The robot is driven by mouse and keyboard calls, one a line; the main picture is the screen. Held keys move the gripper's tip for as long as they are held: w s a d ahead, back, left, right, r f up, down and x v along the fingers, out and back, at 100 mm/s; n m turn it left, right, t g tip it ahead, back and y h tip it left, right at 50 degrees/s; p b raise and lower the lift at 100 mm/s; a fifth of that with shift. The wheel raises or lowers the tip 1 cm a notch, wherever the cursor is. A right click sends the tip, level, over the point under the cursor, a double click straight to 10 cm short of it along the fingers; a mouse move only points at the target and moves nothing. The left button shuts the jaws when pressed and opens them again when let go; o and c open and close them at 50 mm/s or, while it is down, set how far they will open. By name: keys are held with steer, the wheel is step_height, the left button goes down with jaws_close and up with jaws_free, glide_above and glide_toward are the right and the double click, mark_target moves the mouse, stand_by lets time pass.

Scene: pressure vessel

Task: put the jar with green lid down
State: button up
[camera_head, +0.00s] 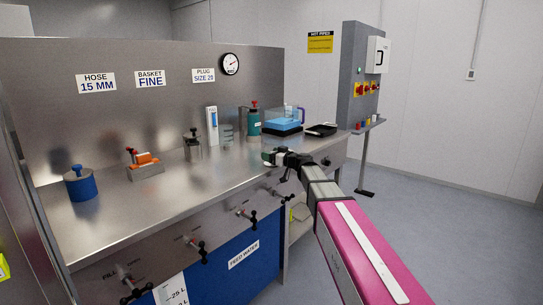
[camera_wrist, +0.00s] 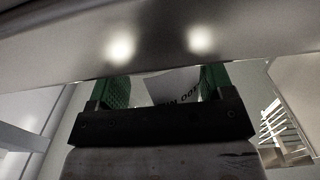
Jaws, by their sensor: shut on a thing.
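My gripper (camera_head: 273,157) is at the far end of the steel bench, close to its front edge in the head view. In the wrist view its two green ridged fingers (camera_wrist: 165,82) are shut on a pale thing with dark printing, which I take as the jar with green lid (camera_wrist: 172,90). Only part of its pale side shows between the fingers. Its lid and base are hidden, and I cannot tell whether it touches the bench. A smooth steel surface (camera_wrist: 160,45) crosses the wrist view just beyond the fingers.
The steel bench top (camera_head: 110,228) is bare along its front left. Behind stand a blue pot (camera_head: 80,187), an orange-topped block (camera_head: 146,170), a steel weight (camera_head: 193,149), a teal bottle (camera_head: 253,122), a blue tub (camera_head: 283,121) and a black tray (camera_head: 322,130). Valve handles (camera_head: 246,215) project below the front edge.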

steer(key=shift+f, duration=0.1)
steer(key=o, duration=1)
steer(key=shift+s+d, duration=0.1)
steer(key=shift+s, duration=0.05)
steer(key=v, duration=1.1)
steer(key=shift+s+d, duration=0.25)
steer(key=shift+d, duration=0.05)
